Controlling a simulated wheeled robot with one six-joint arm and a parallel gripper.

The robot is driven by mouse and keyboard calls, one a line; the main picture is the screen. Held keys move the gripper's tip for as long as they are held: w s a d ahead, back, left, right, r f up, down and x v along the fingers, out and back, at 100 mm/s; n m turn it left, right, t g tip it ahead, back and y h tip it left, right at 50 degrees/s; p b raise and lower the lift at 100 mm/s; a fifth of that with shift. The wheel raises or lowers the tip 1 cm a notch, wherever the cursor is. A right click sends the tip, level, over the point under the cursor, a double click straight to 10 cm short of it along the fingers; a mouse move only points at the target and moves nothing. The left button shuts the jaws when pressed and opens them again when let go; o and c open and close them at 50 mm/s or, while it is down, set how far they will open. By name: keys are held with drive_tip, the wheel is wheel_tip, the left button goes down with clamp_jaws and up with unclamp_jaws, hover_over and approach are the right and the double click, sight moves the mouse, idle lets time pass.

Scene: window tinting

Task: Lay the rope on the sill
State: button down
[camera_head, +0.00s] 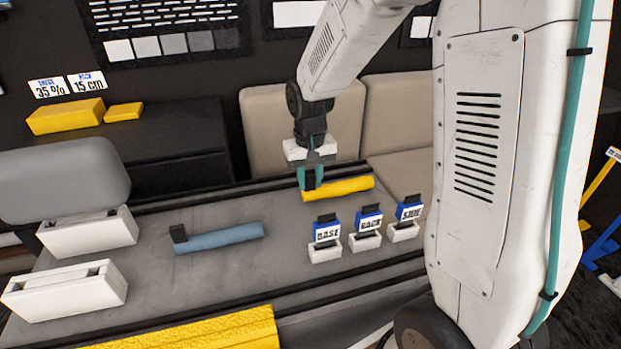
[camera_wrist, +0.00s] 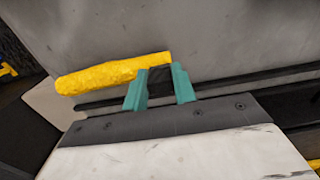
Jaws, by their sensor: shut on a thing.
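A yellow rolled rope (camera_head: 340,188) with a black tab at its left end is at the far edge of the grey table; it also shows in the wrist view (camera_wrist: 105,76). My gripper (camera_head: 311,180) has teal fingers shut on the black tab (camera_wrist: 160,84), seen between the fingertips in the wrist view. A blue roll (camera_head: 222,237) with a black tab at its left end lies on the table, apart from my gripper. I cannot tell whether the yellow rope touches the table. Which surface is the sill is not clear.
Three white holders with blue labelled blocks, BASE (camera_head: 326,233), BACK (camera_head: 368,224) and SIDE (camera_head: 408,213), stand to the right. Two white holders (camera_head: 66,290) stand at left. A yellow textured piece (camera_head: 215,331) is at the near edge. Beige seats (camera_head: 285,130) are behind.

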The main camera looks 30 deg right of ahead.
drive_tip(key=shift+f, duration=0.2)
drive_tip(key=c, duration=1.1)
unclamp_jaws()
drive_tip(key=shift+r, duration=0.1)
wheel_tip(320, 180, up, 11)
drive_tip(key=s+a+r, duration=0.1)
drive_tip(key=s, duration=0.7)
drive_tip(key=s+r+n, duration=0.1)
drive_tip(key=s+r, duration=0.1)
drive_tip(key=s, duration=0.7)
drive_tip(key=s+a+r+n+t, duration=0.1)
drive_tip(key=s+r, duration=0.1)
drive_tip(key=s, duration=0.7)
drive_tip(key=shift+a+r, duration=0.15)
drive_tip(key=shift+a, duration=0.15)
